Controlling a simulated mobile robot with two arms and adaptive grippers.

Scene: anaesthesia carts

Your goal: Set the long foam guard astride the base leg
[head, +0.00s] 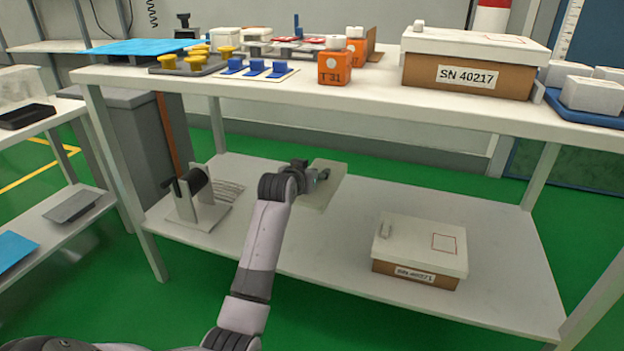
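I cannot make out a long foam guard for certain in the head view, nor tell which part is the base leg. A flat pale beige piece (328,196) lies on the lower shelf (330,245) of the white table. My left gripper (322,176) is over or beside this piece, partly hidden by its own wrist. It is small and dark, and I cannot see whether its fingers are open or shut. My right gripper is not in view.
A reel stand (200,200) stands left on the lower shelf, and a lidded box (420,250) stands right. The tabletop above carries orange blocks (334,68), blue clips (255,68) and a larger lidded box (470,65). The lower shelf's front middle is clear.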

